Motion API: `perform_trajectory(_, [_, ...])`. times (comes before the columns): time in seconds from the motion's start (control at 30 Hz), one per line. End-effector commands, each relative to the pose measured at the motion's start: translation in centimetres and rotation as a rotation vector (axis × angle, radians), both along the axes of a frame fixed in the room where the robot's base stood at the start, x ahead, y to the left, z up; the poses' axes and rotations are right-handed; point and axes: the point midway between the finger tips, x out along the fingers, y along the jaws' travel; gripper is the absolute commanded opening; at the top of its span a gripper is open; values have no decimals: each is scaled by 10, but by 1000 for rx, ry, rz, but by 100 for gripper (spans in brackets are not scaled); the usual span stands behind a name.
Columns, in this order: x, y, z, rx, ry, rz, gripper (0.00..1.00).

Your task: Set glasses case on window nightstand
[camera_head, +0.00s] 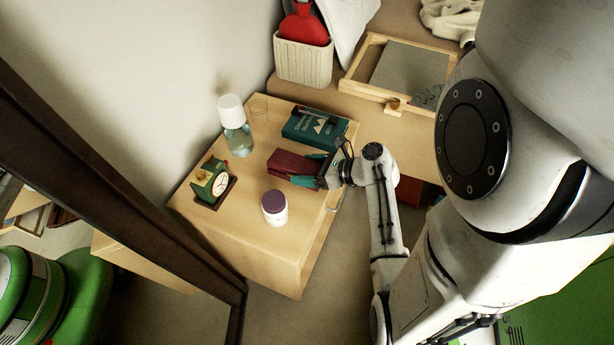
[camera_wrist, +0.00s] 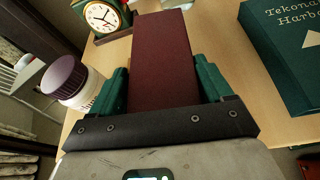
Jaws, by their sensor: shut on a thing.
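The glasses case is a dark red box (camera_head: 292,163) at the middle of the wooden nightstand (camera_head: 252,222). In the wrist view the case (camera_wrist: 160,60) stretches away from between the two green fingers. My gripper (camera_head: 311,168) is shut on its near end; the fingers also show in the wrist view (camera_wrist: 162,90). The case is over the nightstand top or on it; I cannot tell whether its underside touches.
A green clock (camera_head: 212,182) and a purple-lidded jar (camera_head: 275,207) stand left of the case. A clear bottle (camera_head: 234,125) is at the back, and a teal book (camera_head: 315,127) lies to the right. A wooden tray (camera_head: 400,72) and a white basket (camera_head: 303,60) are beyond.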

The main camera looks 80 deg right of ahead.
Motion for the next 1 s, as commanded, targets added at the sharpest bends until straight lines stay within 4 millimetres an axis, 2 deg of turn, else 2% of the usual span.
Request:
perform_trajectory(0.1, [1, 0, -22, 3, 0, -1, 0])
perform_trajectory(0.2, [1, 0, -31, 2, -1, -1, 0])
perform_trajectory(0.53, [1, 0, -32, 0, -1, 1, 0])
perform_trajectory(0.57, [1, 0, -33, 0, 0, 1, 80])
perform_trajectory(0.77, [1, 0, -33, 0, 0, 1, 99])
perform_trajectory(1.0, [0, 0, -32, 0, 0, 0, 100])
